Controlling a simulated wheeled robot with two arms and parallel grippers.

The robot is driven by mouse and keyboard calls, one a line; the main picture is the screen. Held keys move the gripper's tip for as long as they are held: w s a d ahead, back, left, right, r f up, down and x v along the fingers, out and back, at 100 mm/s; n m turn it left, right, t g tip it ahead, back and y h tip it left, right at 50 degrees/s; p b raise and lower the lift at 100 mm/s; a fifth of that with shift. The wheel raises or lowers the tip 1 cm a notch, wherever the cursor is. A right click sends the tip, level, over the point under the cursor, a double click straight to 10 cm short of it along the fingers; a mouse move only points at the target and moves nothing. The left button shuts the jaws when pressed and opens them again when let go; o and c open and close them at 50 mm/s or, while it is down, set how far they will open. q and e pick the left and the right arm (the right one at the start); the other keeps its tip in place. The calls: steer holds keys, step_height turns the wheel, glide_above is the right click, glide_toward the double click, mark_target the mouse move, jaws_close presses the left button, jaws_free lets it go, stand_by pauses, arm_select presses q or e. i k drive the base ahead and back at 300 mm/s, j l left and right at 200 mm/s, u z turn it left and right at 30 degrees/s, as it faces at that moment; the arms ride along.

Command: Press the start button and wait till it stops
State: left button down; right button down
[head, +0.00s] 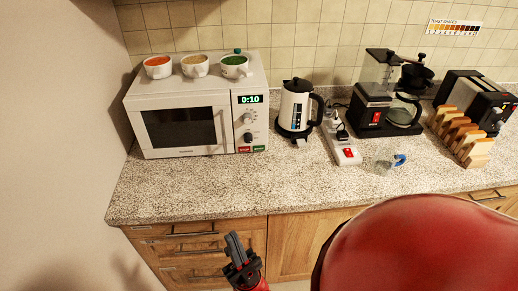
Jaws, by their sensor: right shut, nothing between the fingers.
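The white microwave (190,115) stands at the left end of the counter with its door shut. Its display (250,99) reads 0:10 in green. Below the knobs are a red button (244,149) and a green button (259,148) side by side; their labels are too small to read surely. My right gripper (234,243) is shut and empty. It shows in front of the drawers, below the counter edge and apart from the microwave. My left gripper is not in view.
Three bowls or cups stand on the microwave, including a white cup (195,66). The counter front (215,185) is clear. My red arm part covers the lower right.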

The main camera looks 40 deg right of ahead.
mark_target(255, 148)
steer(key=k+l, duration=0.1)
steer(key=l, duration=0.55)
steer(key=l+u, duration=0.1)
steer(key=l, duration=0.6)
steer(key=k, duration=0.05)
